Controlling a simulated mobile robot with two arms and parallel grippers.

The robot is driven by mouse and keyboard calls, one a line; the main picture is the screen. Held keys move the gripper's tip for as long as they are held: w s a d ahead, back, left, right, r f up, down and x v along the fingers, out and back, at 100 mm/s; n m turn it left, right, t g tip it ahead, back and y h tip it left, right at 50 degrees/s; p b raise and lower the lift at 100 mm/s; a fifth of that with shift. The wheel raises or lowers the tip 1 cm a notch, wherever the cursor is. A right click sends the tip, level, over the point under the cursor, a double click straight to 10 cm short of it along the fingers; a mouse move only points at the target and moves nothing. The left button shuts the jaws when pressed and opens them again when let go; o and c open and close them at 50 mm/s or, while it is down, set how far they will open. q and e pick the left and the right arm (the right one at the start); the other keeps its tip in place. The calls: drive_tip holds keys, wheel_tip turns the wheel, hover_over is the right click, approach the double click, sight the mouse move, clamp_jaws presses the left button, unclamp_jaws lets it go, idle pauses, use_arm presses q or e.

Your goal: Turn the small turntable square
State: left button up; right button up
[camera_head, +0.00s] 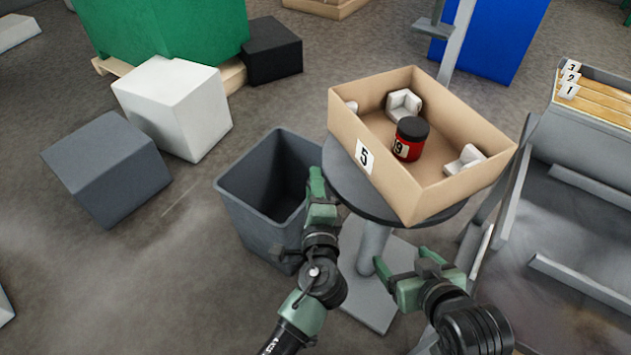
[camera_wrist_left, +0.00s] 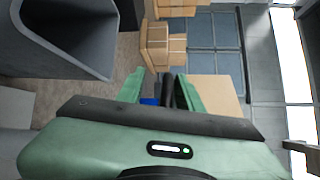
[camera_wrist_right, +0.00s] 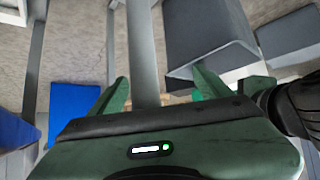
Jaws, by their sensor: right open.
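The small turntable (camera_head: 345,186) is a round dark grey disc on a grey pedestal (camera_head: 372,246). It bears an open cardboard box (camera_head: 345,136) marked 5, set at an angle in the head view. My left gripper (camera_head: 317,184) is at the disc's left edge, below the box's near left corner. In the left wrist view its fingers (camera_wrist_left: 162,85) are apart, with a dark edge, likely the rim, between them; contact is unclear. My right gripper (camera_head: 405,262) is open, below the disc and in front of the pedestal. In the right wrist view a grey post shows beyond its fingers (camera_wrist_right: 158,92).
The box holds a red jar (camera_head: 409,140) with a dark lid and several white pieces. A grey bin (camera_head: 253,211) stands close left of the turntable. A grey rack (camera_head: 590,190) is at the right. White (camera_head: 165,105) and grey (camera_head: 105,165) blocks lie at the left.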

use_arm(q)
drive_tip(key=shift+d+r, duration=0.1)
drive_tip(key=shift+r, duration=0.15)
drive_tip(key=s, duration=0.7)
drive_tip(key=shift+s+d+r, duration=0.25)
drive_tip(key=shift+s+r, duration=0.05)
drive_tip(key=shift+s, duration=0.05)
use_arm(e)
drive_tip(key=shift+s+d+f+g, duration=0.2)
drive_tip(key=shift+s+f+g, duration=0.1)
drive_tip(key=shift+s+f, duration=0.15)
drive_tip(key=shift+s+d+f+g, duration=0.15)
drive_tip(key=shift+s+f+g, duration=0.15)
drive_tip(key=shift+s, duration=0.25)
